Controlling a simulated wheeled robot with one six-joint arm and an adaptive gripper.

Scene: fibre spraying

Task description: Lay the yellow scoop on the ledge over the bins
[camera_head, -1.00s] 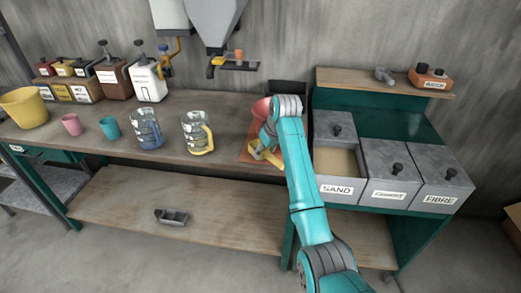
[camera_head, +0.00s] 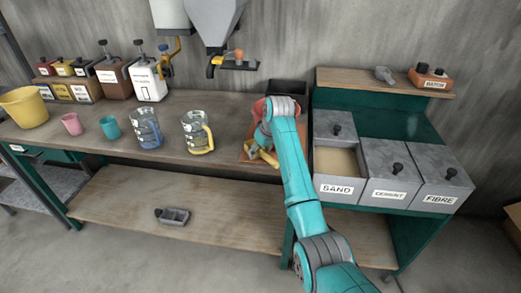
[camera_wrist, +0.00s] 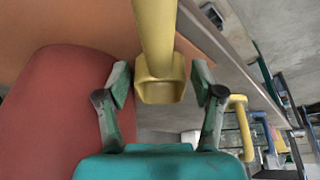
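The yellow scoop (camera_head: 266,156) lies at the orange mat (camera_head: 247,154) on the bench's right end, partly hidden by my arm. In the wrist view the yellow scoop (camera_wrist: 160,88) sits between my fingers, its handle running up the picture. My gripper (camera_wrist: 160,85) has its fingers apart, one on each side of the scoop, with narrow gaps showing. In the head view my arm hides most of the gripper (camera_head: 263,140). The wooden ledge (camera_head: 345,80) runs above the bins, right of my arm. The sand bin (camera_head: 337,188) is open; the cement (camera_head: 391,175) and fibre (camera_head: 437,180) bins are lidded.
A red container (camera_head: 258,108) stands right beside my gripper. A grey scoop (camera_head: 384,74) and an orange batch box (camera_head: 430,79) occupy the ledge's middle and right; its left part is bare. A jug with a yellow handle (camera_head: 197,132) stands left on the bench.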

